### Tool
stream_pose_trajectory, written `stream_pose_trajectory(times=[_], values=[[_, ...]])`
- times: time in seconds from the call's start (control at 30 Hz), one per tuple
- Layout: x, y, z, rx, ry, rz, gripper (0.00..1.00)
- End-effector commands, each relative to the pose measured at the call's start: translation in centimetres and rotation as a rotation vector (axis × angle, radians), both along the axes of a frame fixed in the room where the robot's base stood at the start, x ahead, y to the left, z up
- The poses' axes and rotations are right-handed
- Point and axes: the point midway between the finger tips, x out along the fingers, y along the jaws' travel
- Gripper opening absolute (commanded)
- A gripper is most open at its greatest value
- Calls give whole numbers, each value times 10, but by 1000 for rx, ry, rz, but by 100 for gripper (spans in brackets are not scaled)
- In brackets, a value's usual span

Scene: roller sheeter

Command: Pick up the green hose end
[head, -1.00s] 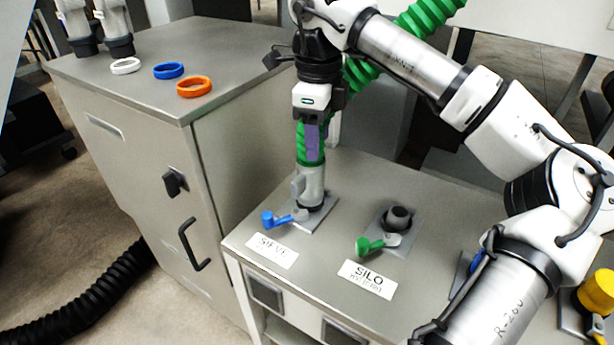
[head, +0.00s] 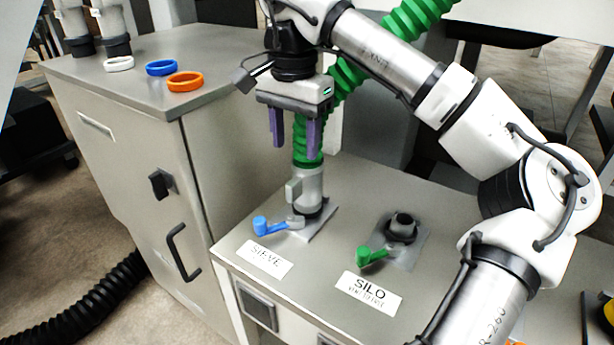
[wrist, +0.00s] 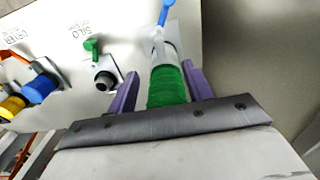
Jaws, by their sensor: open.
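The green hose (head: 307,150) ends in a grey metal coupling (head: 309,187), which stands upright on the port marked SIEVE; its blue lever (head: 272,225) points left. My gripper (head: 296,151) is above the coupling, pointing down, with its two purple fingers apart. In the wrist view, the green hose end (wrist: 167,86) lies between the open fingers of my gripper (wrist: 159,69), with the metal coupling beyond it. Whether the hose is fully between the fingers in depth is hard to tell. No finger visibly grips it.
The SILO port (head: 402,226) with a green lever (head: 373,255) is empty, right of SIEVE. A taller grey cabinet (head: 150,150) on the left carries white, blue and orange rings (head: 185,82). The wrist view also shows blue (wrist: 40,88) and yellow (wrist: 12,106) fittings.

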Motion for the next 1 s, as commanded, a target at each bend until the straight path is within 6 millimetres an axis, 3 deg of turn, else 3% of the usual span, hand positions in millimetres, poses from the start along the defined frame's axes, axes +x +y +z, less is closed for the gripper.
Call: stream_pose_trajectory(times=[0.1, 0.47, 0.7, 0.97, 1.0], values=[[0, 0, -21, 1, 1, 0, 51], [2, -1, -47, 1, 0, -1, 51], [6, -3, -82, 1, 2, -1, 51], [6, -2, -88, 2, -1, -1, 51], [6, -2, -88, 2, -1, -1, 47]])
